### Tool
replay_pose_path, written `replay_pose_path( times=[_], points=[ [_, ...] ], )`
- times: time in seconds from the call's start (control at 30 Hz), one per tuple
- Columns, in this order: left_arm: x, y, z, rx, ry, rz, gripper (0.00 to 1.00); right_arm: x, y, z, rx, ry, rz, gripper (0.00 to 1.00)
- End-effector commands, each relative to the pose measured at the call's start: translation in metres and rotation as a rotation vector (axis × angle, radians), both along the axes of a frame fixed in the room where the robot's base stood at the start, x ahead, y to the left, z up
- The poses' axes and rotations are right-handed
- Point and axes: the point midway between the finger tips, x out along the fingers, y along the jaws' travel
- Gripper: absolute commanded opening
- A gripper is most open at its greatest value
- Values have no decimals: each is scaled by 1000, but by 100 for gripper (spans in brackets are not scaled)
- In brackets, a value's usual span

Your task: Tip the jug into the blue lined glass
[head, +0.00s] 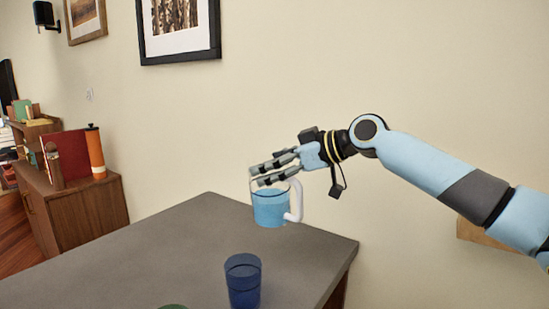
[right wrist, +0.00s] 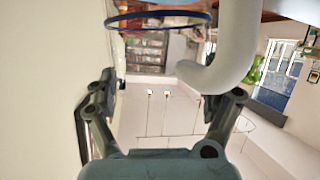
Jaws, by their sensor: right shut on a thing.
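The jug (head: 269,210) is clear with light blue contents and a white handle (head: 296,203). It hangs upright above the grey table. My right gripper (head: 272,171) is shut on the jug near its rim and handle; the exact contact is hard to make out. In the right wrist view the pale curved handle (right wrist: 236,45) shows close up between the fingers, with a dark blue ring (right wrist: 158,17) at the top. The blue glass (head: 243,283) stands upright on the table, below and slightly left of the jug, apart from it. My left gripper is out of view.
The grey table (head: 140,255) is mostly bare. A green object (head: 173,307) is cut off at the bottom edge. A wooden cabinet (head: 90,210) with an orange cylinder (head: 95,152) stands at the left. A plain wall with framed pictures (head: 178,28) is behind.

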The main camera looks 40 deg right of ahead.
Motion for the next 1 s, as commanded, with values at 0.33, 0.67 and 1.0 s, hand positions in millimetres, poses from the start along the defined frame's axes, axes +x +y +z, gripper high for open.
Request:
replay_pose_path(
  times=[0.33, 0.67, 1.0],
  points=[
    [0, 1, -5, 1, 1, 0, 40, -11, 20, -23, -128, -86, 1, 28],
    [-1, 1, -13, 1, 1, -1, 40, -22, 37, -45, -252, -163, 1, 28],
    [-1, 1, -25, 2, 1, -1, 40, -38, 62, -59, -498, -318, 1, 28]
  ],
)
